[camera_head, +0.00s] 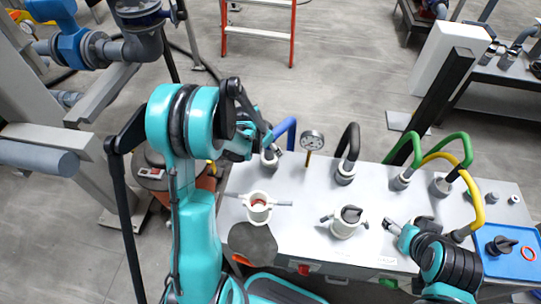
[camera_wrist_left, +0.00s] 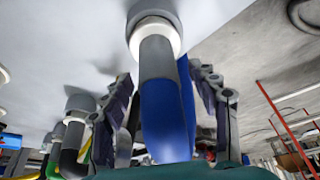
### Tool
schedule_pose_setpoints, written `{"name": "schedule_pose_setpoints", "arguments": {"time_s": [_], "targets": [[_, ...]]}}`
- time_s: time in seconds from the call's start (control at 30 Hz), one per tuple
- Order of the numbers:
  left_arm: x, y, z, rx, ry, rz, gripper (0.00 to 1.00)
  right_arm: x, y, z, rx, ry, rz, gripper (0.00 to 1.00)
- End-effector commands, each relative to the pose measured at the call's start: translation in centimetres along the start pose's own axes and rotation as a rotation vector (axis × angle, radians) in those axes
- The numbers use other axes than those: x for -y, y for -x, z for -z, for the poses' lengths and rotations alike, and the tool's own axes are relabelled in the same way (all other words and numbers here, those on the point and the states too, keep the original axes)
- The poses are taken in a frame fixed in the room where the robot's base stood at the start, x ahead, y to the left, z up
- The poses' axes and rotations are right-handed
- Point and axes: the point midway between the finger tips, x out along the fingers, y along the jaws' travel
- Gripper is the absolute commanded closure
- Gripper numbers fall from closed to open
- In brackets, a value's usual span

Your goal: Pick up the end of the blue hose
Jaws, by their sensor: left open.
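The blue hose (camera_head: 285,128) curves out of a grey fitting (camera_head: 269,158) at the back left of the grey table. My left gripper (camera_head: 270,143) is at this hose, just above the fitting, and hides part of it. In the left wrist view the blue hose (camera_wrist_left: 165,118) runs between the two open fingers, with a finger on each side. Its grey end piece (camera_wrist_left: 157,60) goes into a white and grey collar (camera_wrist_left: 154,28). Gaps show beside the hose. My right gripper (camera_head: 391,227) is low over the table's right part; its finger opening is too small to tell.
The grey table (camera_head: 300,215) also carries a pressure gauge (camera_head: 312,141), a black hose (camera_head: 348,140), green hoses (camera_head: 404,147), a yellow hose (camera_head: 474,200) and white clamped fittings (camera_head: 258,206). A blue tray (camera_head: 510,258) lies at the right. Pipework (camera_head: 90,50) stands at the left.

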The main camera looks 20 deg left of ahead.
Motion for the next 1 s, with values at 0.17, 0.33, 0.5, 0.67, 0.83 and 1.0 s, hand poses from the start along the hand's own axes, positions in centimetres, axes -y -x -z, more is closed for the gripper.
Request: {"name": "schedule_pose_setpoints", "arguments": {"time_s": [0.17, 0.33, 0.5, 0.67, 0.83, 1.0], "targets": [[0.0, 0.0, 0.0, 0.000, 0.001, 0.000, 0.40, 0.0, 0.1, 0.1, 0.000, 0.000, 0.000, 0.32], [0.0, 0.0, 0.0, 0.000, 0.001, 0.000, 0.80, 0.0, 0.1, 0.1, 0.000, 0.000, 0.000, 0.32], [0.0, 0.0, 0.0, 0.000, 0.001, 0.000, 1.00, 0.0, 0.1, 0.1, 0.000, 0.000, 0.000, 0.32], [0.0, 0.1, 0.0, 0.000, 0.001, 0.000, 1.00, 0.0, 0.1, 0.1, 0.000, 0.000, 0.000, 0.32], [0.0, 1.8, 0.7, 0.000, 0.001, 0.000, 1.00, 0.0, 0.7, 0.5, 0.000, 0.000, 0.000, 0.32], [0.0, 5.2, 2.1, 0.000, 0.001, 0.000, 1.00, 0.0, 1.9, 1.4, 0.000, 0.000, 0.000, 0.32]]}}
